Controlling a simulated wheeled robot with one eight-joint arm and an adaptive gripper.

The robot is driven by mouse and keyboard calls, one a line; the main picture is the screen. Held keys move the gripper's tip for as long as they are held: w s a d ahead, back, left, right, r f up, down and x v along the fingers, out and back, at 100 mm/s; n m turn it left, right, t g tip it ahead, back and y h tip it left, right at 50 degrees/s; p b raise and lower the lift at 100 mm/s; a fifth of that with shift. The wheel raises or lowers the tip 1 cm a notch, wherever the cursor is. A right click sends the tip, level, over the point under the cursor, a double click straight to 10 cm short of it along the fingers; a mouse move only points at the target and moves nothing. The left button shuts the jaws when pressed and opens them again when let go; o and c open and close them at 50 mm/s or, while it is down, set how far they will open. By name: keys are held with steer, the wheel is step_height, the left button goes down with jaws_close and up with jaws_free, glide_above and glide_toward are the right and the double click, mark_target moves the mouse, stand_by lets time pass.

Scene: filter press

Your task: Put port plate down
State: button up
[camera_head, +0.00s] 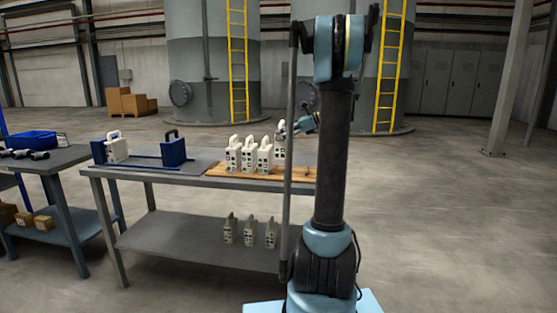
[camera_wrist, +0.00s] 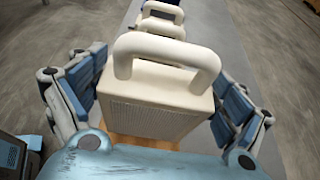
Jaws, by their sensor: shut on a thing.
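A white port plate (camera_wrist: 155,100) with a loop handle on top is between the two blue-grey fingers of my gripper (camera_wrist: 160,105) in the wrist view, and the gripper is shut on it. In the head view this plate (camera_head: 280,143) is upright at the right end of a row of white plates (camera_head: 248,155) and looks higher than them. My gripper (camera_head: 302,125) is at its upper right there. A wooden board (camera_head: 225,172) lies under the row on the table (camera_head: 190,181). Whether the held plate touches the board is hidden.
A press frame with blue end blocks (camera_head: 173,152) and rails stands on the table's left, with a white plate (camera_head: 117,148) in it. Several plates (camera_head: 250,231) stand on the lower shelf. A side table with a blue bin (camera_head: 32,140) is at far left.

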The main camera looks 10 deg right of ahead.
mark_target(282, 149)
step_height(282, 149, down, 7)
steer(key=shift+f, duration=0.2)
steer(key=o, duration=1.1)
steer(key=shift+c, duration=0.2)
steer(key=shift+s, duration=0.1)
